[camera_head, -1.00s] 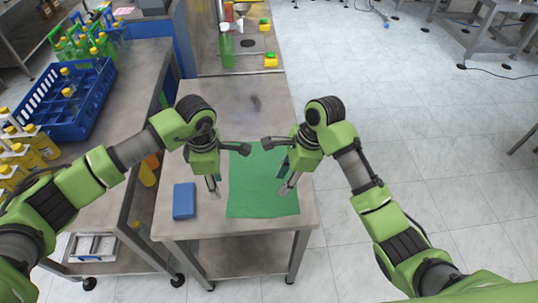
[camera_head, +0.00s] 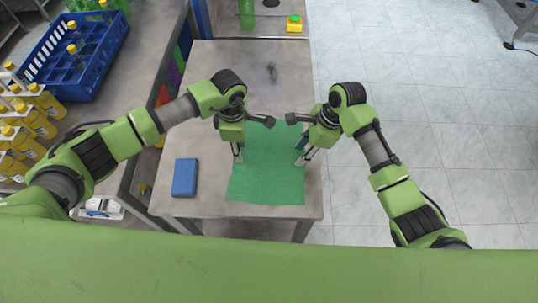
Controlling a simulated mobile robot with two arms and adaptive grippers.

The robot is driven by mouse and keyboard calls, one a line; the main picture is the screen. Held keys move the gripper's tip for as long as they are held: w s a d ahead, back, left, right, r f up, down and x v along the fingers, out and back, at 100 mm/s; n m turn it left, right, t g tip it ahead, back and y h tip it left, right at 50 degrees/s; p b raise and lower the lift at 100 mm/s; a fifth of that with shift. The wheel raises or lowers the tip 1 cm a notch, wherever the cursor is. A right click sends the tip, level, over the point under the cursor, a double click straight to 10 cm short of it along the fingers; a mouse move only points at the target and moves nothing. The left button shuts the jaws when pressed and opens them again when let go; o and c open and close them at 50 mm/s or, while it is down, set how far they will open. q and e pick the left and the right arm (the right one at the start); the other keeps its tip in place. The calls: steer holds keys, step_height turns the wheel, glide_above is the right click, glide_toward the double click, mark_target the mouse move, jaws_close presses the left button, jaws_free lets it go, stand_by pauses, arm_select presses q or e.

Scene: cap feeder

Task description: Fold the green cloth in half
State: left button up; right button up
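The green cloth (camera_head: 266,178) lies flat and spread out on a metal table, near its front edge. My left gripper (camera_head: 238,158) points down at the cloth's left edge. Its fingers look narrow from here, and I cannot tell whether they are apart or touch the cloth. My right gripper (camera_head: 306,158) points down at the cloth's right edge. Its fingertips look slightly apart with nothing seen between them. The upper part of the cloth is partly hidden behind both grippers.
A blue box (camera_head: 185,177) lies on the metal table (camera_head: 210,60), left of the cloth. The table's far half is mostly clear. A blue crate (camera_head: 112,38) and several yellow-capped bottles (camera_head: 37,118) stand on the left bench. A yellow block with a green top (camera_head: 294,24) sits beyond the table.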

arm_select(q)
steer(key=shift+f, duration=0.25)
arm_select(e)
steer(key=shift+f, duration=0.2)
arm_select(q)
steer(key=shift+s+a, duration=0.1)
steer(key=shift+s, duration=0.05)
arm_select(e)
steer(key=shift+s+a, duration=0.15)
arm_select(q)
steer(key=shift+f, duration=0.2)
arm_select(e)
steer(key=shift+f, duration=0.25)
arm_select(q)
steer(key=shift+r, duration=0.1)
arm_select(e)
steer(key=shift+r, duration=0.15)
